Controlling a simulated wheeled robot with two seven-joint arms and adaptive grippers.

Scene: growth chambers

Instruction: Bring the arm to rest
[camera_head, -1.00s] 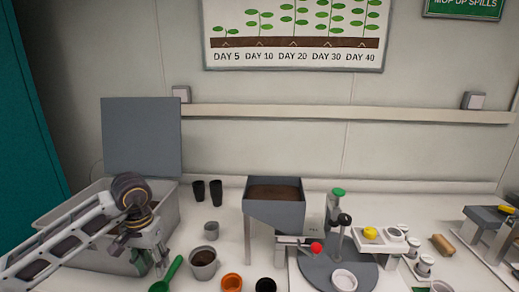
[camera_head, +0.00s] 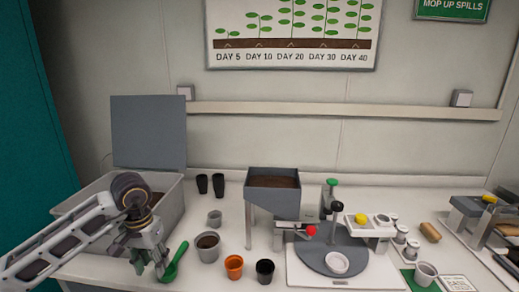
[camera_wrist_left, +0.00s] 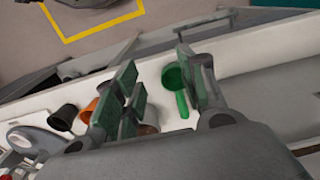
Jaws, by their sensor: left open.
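My left arm comes in from the left of the head view, and its gripper (camera_head: 150,264) hangs over the bench, jaws apart and empty. A green scoop (camera_head: 174,264) lies on the bench just right of the gripper. In the left wrist view, the left gripper (camera_wrist_left: 165,88) shows green finger pads on both sides, with the scoop (camera_wrist_left: 178,88) seen beyond the gap between them. My right gripper is not in view.
A grey bin (camera_head: 172,203) with a raised lid stands behind the arm. Grey, orange (camera_head: 234,266) and black (camera_head: 265,271) pots stand to the right. A soil hopper (camera_head: 273,204) and a round grey turntable (camera_head: 332,256) stand farther right.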

